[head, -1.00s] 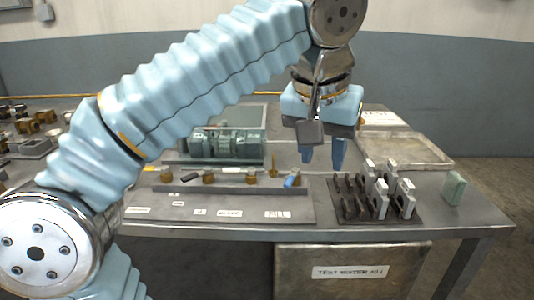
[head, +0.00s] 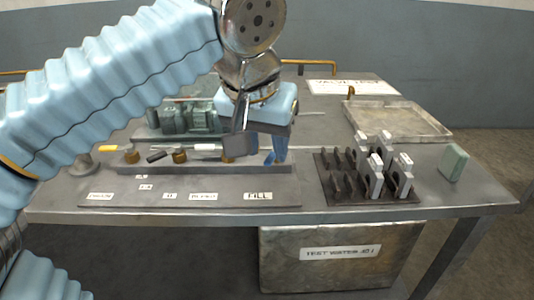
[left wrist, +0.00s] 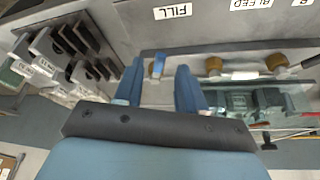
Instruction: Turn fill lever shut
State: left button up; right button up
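The fill lever (left wrist: 158,64) has a small blue handle at the end of the valve row, above the FILL label (head: 258,196). In the head view my left gripper hides most of it. My left gripper (head: 278,158) points down at this end of the row. In the left wrist view its two blue fingers (left wrist: 160,88) stand apart, with the blue handle between and just beyond their tips. A gap shows on both sides of the handle. My right gripper is in neither view.
Other valves in the row have a yellow lever (head: 108,148), a black lever (head: 157,157) and a white lever (head: 205,147).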

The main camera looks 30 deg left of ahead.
pick_arm(q)
jog(key=shift+x, duration=0.75)
grip_shut()
